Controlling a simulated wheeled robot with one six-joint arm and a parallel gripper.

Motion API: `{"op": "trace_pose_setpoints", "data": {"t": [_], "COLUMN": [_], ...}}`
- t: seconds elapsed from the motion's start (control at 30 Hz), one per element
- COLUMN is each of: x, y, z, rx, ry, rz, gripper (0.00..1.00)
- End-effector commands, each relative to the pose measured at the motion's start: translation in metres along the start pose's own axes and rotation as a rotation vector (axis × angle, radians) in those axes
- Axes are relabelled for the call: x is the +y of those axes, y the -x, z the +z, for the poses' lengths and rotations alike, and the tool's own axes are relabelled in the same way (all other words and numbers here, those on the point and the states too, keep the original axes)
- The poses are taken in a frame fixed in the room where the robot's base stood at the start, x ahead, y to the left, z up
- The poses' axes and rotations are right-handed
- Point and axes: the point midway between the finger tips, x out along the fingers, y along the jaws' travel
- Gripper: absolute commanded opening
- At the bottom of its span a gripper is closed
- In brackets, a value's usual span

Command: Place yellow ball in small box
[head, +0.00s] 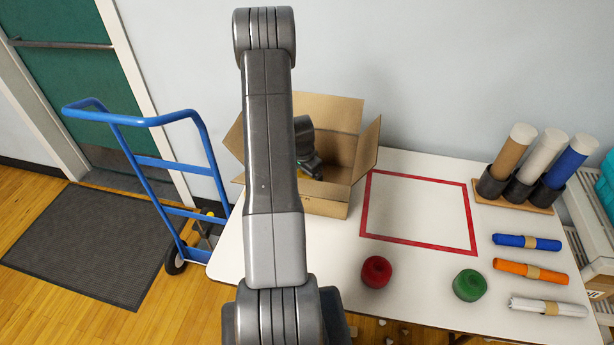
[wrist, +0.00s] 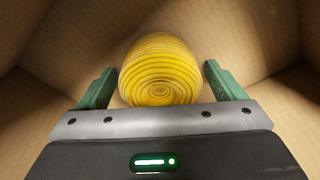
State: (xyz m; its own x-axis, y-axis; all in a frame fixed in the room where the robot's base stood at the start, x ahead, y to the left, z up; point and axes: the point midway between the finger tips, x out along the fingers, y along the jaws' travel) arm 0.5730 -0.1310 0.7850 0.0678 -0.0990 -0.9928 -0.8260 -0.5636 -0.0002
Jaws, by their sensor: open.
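The yellow ball (wrist: 160,72) looks like a wound ball of yarn and lies inside a cardboard box, between the green fingers of my gripper (wrist: 160,85). The fingers stand open on either side of it, with a gap on each side. The open cardboard box (head: 330,207) stands on the white table in the head view, its flaps spread. The cardboard walls (wrist: 250,30) surround the ball in the wrist view.
A red ball (head: 376,271) and a green ball (head: 469,285) lie near the front of the table (head: 420,165). A red taped square (head: 470,215) is empty. Upright tubes (head: 545,155) and several rolls (head: 530,270) are at right. A blue cart (head: 165,165) stands left.

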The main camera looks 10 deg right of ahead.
Motion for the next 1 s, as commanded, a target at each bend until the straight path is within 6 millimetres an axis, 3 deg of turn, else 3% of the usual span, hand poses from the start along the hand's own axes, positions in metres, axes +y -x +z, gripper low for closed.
{"op": "trace_pose_setpoints", "data": {"t": [0.17,0.7,1.0], "x": [-0.001,-0.001,0.000], "y": [0.018,0.105,0.121], "z": [-0.001,-0.001,-0.001], "rx": [0.003,0.002,0.001], "ry": [0.000,0.000,0.000], "rz": [-0.003,-0.002,0.000], "gripper": [0.89,0.89,0.89]}}
